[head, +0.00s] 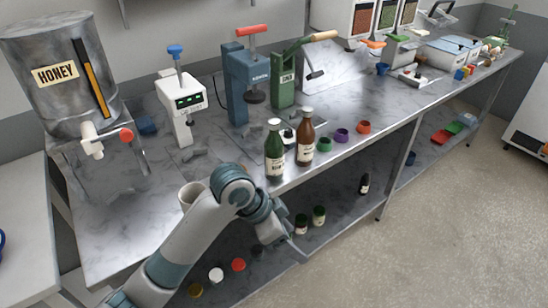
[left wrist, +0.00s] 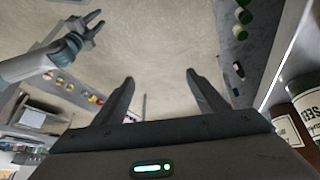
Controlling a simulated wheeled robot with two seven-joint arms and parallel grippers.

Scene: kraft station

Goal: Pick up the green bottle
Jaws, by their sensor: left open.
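The green bottle (head: 274,157) stands upright near the front edge of the steel counter, with a pale cap and a label. A brown bottle (head: 306,141) stands upright close on its right. My left gripper (head: 296,246) is beyond the counter's front edge, below and slightly right of the green bottle, apart from it. In the left wrist view its two fingers (left wrist: 160,82) are spread with nothing between them.
Purple (head: 341,135) and red (head: 363,127) rings lie right of the bottles. The honey tank (head: 62,85) and press machines (head: 247,80) stand behind. A lower shelf (head: 335,222) holds jars and a small bottle.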

